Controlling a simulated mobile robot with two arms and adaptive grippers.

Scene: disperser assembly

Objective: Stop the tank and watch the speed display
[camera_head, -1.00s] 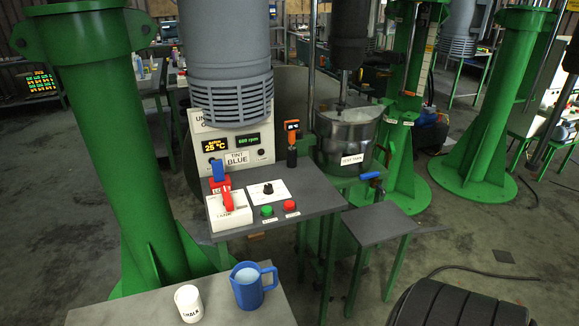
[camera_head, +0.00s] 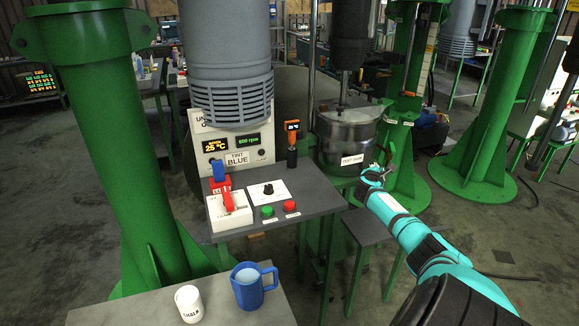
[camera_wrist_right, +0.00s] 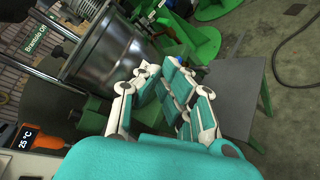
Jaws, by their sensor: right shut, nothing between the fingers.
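The steel test tank (camera_head: 345,138) stands behind the control desk (camera_head: 325,203), with a shaft running down into it; it also shows in the right wrist view (camera_wrist_right: 108,45). The speed display (camera_head: 248,142) on the white panel glows green and seems to read about 600 rpm, too small to be sure. The green button (camera_head: 267,211) and red button (camera_head: 290,206) sit on the desk's front edge. My right gripper (camera_head: 377,170) is shut and empty, in front of the tank's lower right side, apart from the buttons. My left gripper is out of view.
A blue jug (camera_head: 249,290) and a white chalk cup (camera_head: 188,303) stand on the front table. An orange handheld thermometer (camera_head: 291,140) stands upright on the desk. A small side table (camera_head: 372,222) is below my right arm. Green columns (camera_head: 105,140) stand at both sides.

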